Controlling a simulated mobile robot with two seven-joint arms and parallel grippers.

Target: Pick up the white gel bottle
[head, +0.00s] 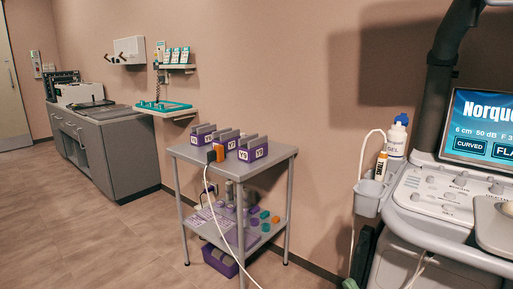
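The white gel bottle (396,139) stands upright at the right, against the left side of the ultrasound machine. It has a blue cap and blue lettering. A smaller white container with an orange band (381,165) stands in front of it and hides its lower part. The bottle's base is hidden, so I cannot tell exactly what it rests on. Neither of my grippers is in view.
The ultrasound machine (440,197) with its lit screen (480,125) fills the right; a white cable loops beside its grey side holder (367,204). A grey trolley (277,154) carries purple blocks. A cabinet (120,153) stands behind left. Floor at left is clear.

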